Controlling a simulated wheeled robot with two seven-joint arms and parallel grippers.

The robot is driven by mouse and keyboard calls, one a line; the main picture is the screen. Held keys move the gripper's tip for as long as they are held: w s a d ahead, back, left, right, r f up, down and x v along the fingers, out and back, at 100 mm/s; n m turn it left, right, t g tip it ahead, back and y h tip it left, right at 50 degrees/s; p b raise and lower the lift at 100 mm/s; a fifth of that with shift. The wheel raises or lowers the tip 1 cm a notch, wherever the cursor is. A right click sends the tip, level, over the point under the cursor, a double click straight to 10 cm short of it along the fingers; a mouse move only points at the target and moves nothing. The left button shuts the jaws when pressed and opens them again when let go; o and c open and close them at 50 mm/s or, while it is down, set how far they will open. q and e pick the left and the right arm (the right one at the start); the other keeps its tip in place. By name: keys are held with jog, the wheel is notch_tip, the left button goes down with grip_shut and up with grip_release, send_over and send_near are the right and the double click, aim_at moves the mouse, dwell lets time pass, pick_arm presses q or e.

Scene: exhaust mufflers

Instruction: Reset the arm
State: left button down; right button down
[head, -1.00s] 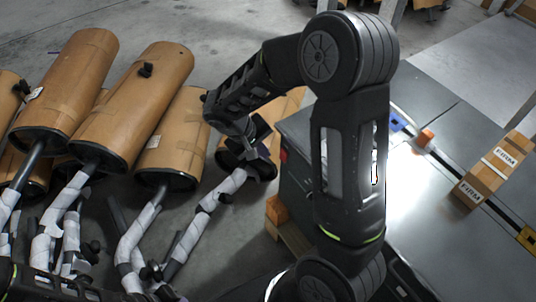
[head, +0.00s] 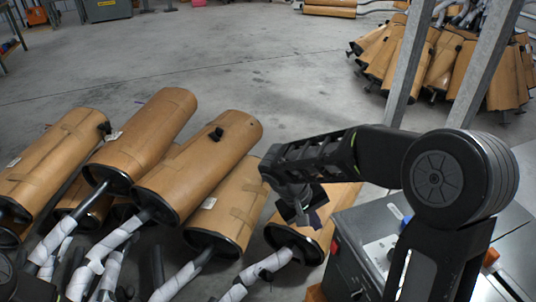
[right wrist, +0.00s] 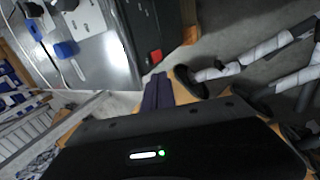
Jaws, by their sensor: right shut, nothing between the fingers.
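My right arm comes in from the right in the head view and bends to the left. Its gripper (head: 303,208) hangs over the end of a muffler beside the grey table. In the right wrist view the dark fingers (right wrist: 158,92) are together, with nothing between them. Several brown-wrapped exhaust mufflers (head: 200,165) lie at the left and centre, their pipes (head: 110,262) wrapped in white pointing to the near side. The right gripper partly hides the muffler nearest the table. My left gripper does not show.
The grey table (head: 345,262) stands at the lower right, partly behind my arm; its red button also shows in the right wrist view (right wrist: 154,56). A pile of mufflers (head: 440,62) stands at the back right behind grey posts (head: 409,65). The floor behind the near mufflers is clear.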

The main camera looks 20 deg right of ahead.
jog(key=a+f+n+t+y+p, duration=0.15)
jog(key=a+f+y, duration=0.3)
jog(key=a, duration=0.55)
jog(key=a+f+n+t+y+p, duration=0.1)
jog(key=a+f+y+p, duration=0.4)
jog(key=a, duration=0.6)
jog(key=s+a+f+m+g+p, duration=0.1)
jog(key=s+f+m+p, duration=0.1)
jog(key=s, duration=0.6)
jog(key=s+a+f+m+p, duration=0.1)
jog(key=s+f+m+p, duration=0.1)
jog(key=s+f, duration=0.3)
jog(key=s, duration=0.3)
jog(key=shift+a+f+g, duration=0.15)
jog(key=shift+a+g, duration=0.05)
jog(key=shift+g, duration=0.15)
